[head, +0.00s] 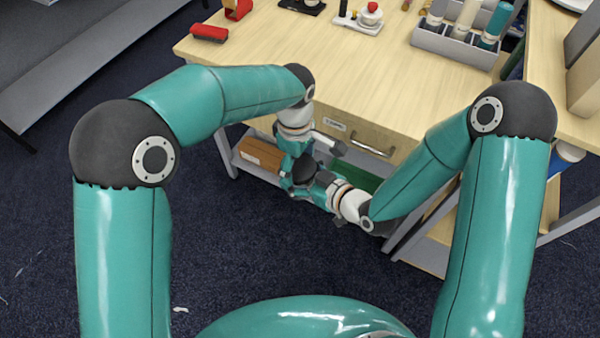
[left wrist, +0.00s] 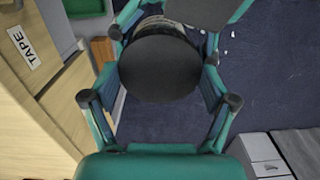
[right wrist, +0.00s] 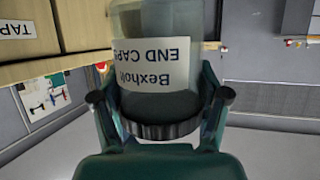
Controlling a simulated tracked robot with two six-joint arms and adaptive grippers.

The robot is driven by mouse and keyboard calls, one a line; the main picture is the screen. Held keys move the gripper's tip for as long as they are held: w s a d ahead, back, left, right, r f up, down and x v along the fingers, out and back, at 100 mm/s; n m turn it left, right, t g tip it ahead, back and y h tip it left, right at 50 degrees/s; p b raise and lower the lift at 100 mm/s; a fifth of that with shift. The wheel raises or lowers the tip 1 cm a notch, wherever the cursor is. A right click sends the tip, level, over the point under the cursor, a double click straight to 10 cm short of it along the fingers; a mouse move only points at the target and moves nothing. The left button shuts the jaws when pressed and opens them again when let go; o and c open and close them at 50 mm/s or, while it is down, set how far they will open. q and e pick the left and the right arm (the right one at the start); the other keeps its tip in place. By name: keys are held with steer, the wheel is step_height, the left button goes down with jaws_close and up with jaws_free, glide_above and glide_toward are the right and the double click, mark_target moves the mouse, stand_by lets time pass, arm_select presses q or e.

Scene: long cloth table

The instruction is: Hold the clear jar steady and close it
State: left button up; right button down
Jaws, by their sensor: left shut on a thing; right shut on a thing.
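A clear jar (right wrist: 150,75) with a white label reading "Bexholm END CAPS" fills the upper middle of the right wrist view. The label is upside down there. A black ribbed lid (right wrist: 160,129) sits at the jar's end; I cannot tell how tight it is. My right gripper (right wrist: 165,90) is shut on the jar, its fingers at both sides. In the left wrist view the lid's dark round face (left wrist: 160,68) lies between the fingers of my left gripper (left wrist: 158,85), shut on it. In the head view the grippers meet in front of the table, hiding the jar.
The wooden table (head: 270,50) has a drawer with a metal handle (head: 373,145). On top are a red roller-like item (head: 209,32) and a grey holder with tubes (head: 455,47). A brown box (head: 260,153) lies on the lower shelf. Open carpet lies in front.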

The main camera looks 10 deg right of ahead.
arm_select(q)
steer(key=m, duration=0.9)
steer(key=o, duration=1.1)
steer(key=shift+r, duration=2.25)
steer(key=shift+a, duration=0.1)
